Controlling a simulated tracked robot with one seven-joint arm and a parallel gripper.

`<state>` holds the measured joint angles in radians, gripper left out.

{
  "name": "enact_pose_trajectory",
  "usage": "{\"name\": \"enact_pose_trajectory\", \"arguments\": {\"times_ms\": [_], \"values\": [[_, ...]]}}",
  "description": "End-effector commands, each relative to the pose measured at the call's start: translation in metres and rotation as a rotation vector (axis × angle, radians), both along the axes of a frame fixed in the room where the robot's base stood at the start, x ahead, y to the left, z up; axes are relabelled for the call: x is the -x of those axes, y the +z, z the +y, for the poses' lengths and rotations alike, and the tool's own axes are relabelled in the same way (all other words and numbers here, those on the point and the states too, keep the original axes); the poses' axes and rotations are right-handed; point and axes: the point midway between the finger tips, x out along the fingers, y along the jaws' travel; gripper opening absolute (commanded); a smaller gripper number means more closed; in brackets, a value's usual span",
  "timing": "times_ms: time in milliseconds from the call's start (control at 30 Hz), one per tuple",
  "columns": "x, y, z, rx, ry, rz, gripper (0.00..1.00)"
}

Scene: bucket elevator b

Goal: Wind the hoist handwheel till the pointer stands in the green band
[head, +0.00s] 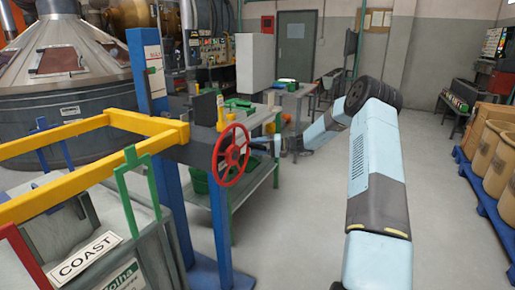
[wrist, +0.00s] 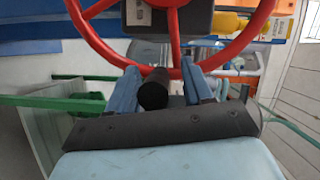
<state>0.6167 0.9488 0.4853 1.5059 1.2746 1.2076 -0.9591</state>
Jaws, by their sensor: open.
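The red handwheel (head: 231,155) stands on a dark housing at the front of the yellow and blue frame. In the wrist view its red rim (wrist: 118,60) and spokes fill the top. A black cylindrical handle (wrist: 154,88) points towards the wrist camera near the lower rim. My gripper (wrist: 160,68) is open, with one blue finger on each side of this handle. I see a gap on the right; contact on the left is unclear. I cannot make out the pointer or green band.
A blue post (head: 147,70) with a white plate rises behind the wheel. A green-framed workbench (head: 262,165) stands behind the wheel. Floor at right is clear up to a blue pallet (head: 480,190).

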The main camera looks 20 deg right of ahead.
Motion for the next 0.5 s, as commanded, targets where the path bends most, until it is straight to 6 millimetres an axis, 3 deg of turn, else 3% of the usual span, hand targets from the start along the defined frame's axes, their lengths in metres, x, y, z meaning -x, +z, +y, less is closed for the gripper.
{"name": "enact_pose_trajectory", "arguments": {"times_ms": [267, 500], "values": [[0.01, 0.001, -0.028, 0.001, -0.003, 0.0, 0.51], [0.026, 0.005, -0.073, 0.0, -0.004, 0.001, 0.51]]}}
